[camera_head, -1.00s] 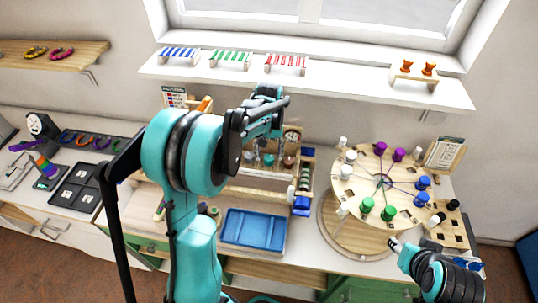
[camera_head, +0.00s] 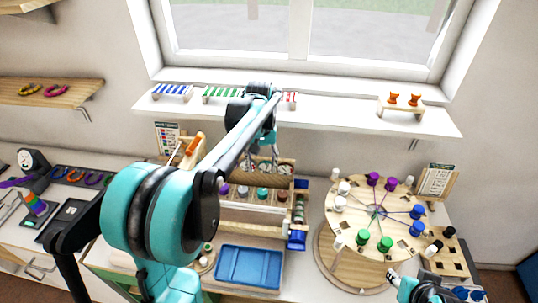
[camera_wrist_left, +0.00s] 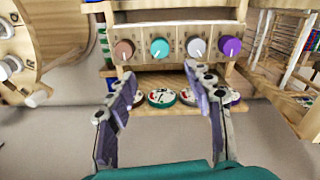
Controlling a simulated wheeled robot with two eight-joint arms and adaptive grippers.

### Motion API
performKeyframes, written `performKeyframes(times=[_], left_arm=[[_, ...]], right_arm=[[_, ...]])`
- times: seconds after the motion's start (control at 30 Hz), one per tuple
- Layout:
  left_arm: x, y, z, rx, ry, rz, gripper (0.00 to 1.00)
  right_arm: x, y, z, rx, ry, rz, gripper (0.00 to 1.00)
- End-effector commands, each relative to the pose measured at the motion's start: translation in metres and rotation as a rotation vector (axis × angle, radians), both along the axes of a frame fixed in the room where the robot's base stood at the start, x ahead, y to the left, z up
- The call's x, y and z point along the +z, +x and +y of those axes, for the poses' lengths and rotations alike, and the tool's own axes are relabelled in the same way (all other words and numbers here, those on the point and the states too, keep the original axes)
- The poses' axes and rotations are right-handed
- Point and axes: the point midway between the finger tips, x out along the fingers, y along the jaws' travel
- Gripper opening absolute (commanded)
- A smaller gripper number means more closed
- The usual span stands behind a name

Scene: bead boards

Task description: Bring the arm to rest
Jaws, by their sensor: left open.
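My left arm crosses the middle of the head view, its teal elbow low and its forearm reaching up and away. Its gripper (camera_head: 262,158) hangs with the fingers pointing down in front of the wooden bead rack (camera_head: 246,228). In the left wrist view the two fingers of the left gripper (camera_wrist_left: 163,80) stand apart with nothing held between them. The rack (camera_wrist_left: 178,15) with its coloured knobs lies beyond the fingertips. My right gripper (camera_head: 395,276) shows at the lower right, in front of the round board; its jaws are too small to read.
A round wooden board (camera_head: 350,262) with coloured pegs stands at the right. A blue tray (camera_head: 249,266) lies on the bench below the rack. A white shelf (camera_head: 340,113) with small striped stands runs under the window. Dark trays are at the left.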

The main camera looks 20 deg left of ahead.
Motion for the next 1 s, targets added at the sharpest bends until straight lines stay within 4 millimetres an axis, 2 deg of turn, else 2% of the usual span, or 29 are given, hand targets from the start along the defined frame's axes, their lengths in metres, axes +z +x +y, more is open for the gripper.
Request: performKeyframes(times=[0.23,0.37,0.67,0.87,1.0], left_arm=[[0.0,-0.003,-0.002,-0.007,0.002,-0.009,0.52],[0.0,-0.019,-0.012,-0.039,0.009,-0.052,0.52],[-0.013,-0.083,-0.044,-0.167,0.045,-0.238,0.52],[-0.037,-0.127,-0.063,-0.254,0.072,-0.364,0.52],[-0.06,-0.156,-0.074,-0.313,0.093,-0.453,0.52]], right_arm=[[-0.002,0.0,0.0,0.0,0.0,0.0,0.4],[-0.011,0.0,0.0,0.0,0.0,0.0,0.4],[-0.04,0.0,0.0,0.0,0.0,0.0,0.4],[-0.058,0.0,0.0,0.0,0.0,0.0,0.4],[-0.071,0.0,0.0,0.0,0.0,0.0,0.4]])
